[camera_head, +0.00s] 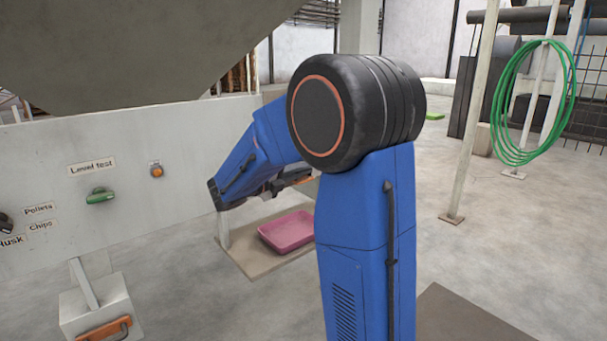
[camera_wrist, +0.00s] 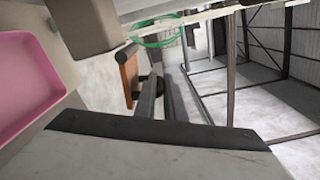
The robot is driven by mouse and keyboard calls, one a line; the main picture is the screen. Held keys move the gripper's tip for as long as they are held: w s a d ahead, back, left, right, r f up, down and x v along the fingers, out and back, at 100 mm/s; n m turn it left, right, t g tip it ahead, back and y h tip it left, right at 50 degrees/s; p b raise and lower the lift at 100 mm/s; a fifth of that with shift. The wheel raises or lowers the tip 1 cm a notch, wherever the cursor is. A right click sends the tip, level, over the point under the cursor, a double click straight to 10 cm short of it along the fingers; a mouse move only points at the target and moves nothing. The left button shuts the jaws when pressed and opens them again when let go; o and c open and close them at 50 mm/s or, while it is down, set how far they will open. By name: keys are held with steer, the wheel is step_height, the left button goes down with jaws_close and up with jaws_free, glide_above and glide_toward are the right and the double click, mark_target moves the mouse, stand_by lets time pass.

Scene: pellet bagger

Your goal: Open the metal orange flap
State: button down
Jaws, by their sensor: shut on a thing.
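The orange metal flap (camera_wrist: 128,78) shows in the wrist view beside the end of a grey-beige chute (camera_wrist: 85,24), with a dark bar along one edge. My gripper (camera_wrist: 157,84) is at the flap's outer face, its two dark fingers shut on the flap's dark handle. The grip itself is small and partly hidden. I cannot tell how far the flap is swung.
A pink tray (camera_head: 287,232) lies on a board below the flap; it also shows in the wrist view (camera_wrist: 25,85). Another orange flap with a handle (camera_head: 104,329) is on a white chute at lower left. A pale panel (camera_head: 60,180) stands left of my arm.

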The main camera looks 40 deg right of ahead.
steer(key=shift+w+r+n, duration=0.15)
steer(key=shift+r+n, duration=0.05)
steer(key=shift+n, duration=0.2)
steer(key=c, duration=2.1)
jaws_free()
steer(key=a, duration=1.7)
steer(key=shift+s+a, duration=0.25)
steer(key=shift+s, duration=0.05)
